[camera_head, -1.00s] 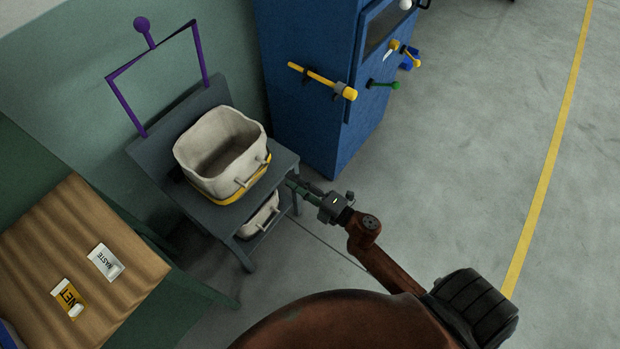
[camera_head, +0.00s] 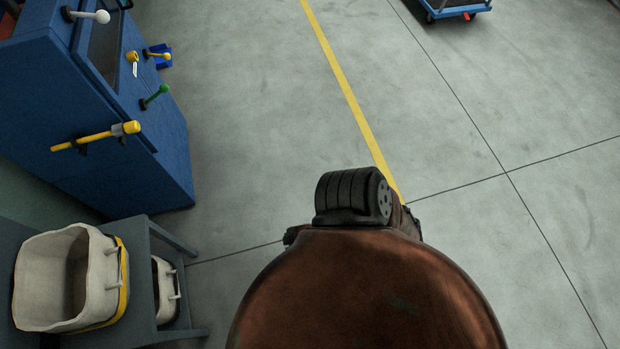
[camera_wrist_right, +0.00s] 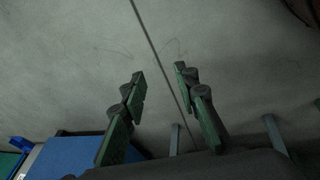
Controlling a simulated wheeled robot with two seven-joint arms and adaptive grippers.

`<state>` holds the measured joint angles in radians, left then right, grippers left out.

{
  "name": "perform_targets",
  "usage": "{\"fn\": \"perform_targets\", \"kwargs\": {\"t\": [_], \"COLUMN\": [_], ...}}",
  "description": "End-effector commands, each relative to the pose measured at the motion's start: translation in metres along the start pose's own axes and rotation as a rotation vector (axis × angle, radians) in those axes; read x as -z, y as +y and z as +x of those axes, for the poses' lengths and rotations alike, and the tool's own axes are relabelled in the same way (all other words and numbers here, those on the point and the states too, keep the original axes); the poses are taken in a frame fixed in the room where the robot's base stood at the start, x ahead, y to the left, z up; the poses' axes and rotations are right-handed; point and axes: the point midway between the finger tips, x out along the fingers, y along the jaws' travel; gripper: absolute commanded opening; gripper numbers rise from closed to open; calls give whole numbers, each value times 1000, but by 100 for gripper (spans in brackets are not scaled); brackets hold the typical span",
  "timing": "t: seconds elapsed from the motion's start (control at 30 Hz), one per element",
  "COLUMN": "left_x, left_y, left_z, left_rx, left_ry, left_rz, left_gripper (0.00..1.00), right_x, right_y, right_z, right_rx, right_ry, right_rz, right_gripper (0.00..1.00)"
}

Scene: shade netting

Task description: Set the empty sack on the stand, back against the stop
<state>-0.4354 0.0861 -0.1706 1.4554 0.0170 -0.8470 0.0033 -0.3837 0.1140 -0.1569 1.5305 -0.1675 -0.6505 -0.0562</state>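A cream open-topped sack (camera_head: 35,275) with a yellow band (camera_head: 123,280) sits on the upper shelf of the grey stand (camera_head: 141,300) at the lower left of the head view. Its visible inside looks empty. A second cream sack (camera_head: 161,290) is on the lower shelf, partly hidden. The stand's back and stop are out of frame. My right gripper (camera_wrist_right: 159,72) is open in the right wrist view, with bare floor between its fingers. It is apart from both sacks and hidden in the head view. My left gripper is not in view.
A blue cabinet (camera_head: 150,150) with yellow, green and white handles stands beyond the stand. A blue wheeled cart (camera_head: 450,8) is at the far top. The grey floor with a yellow line (camera_head: 345,85) is clear to the right.

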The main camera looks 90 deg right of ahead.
Motion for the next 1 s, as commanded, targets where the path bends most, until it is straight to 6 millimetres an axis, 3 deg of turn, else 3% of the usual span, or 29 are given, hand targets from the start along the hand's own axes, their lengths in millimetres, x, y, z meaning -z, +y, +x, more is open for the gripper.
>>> {"fn": "perform_targets", "kwargs": {"t": [0.03,0.1,0.2,0.3,1.0], "left_x": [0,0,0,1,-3], "left_y": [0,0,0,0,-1], "left_z": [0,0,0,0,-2], "left_rx": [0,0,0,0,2], "left_ry": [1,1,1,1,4], "left_rz": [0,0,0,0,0], "left_gripper": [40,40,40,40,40], "right_x": [-34,-72,-108,-126,-130], "right_y": [-20,-42,-66,-77,-80], "right_z": [3,3,0,-2,-5], "right_rx": [42,91,140,165,169], "right_ry": [-75,-166,-257,-302,-308], "right_rz": [52,116,175,206,209], "right_gripper": [28,28,28,28,28]}}
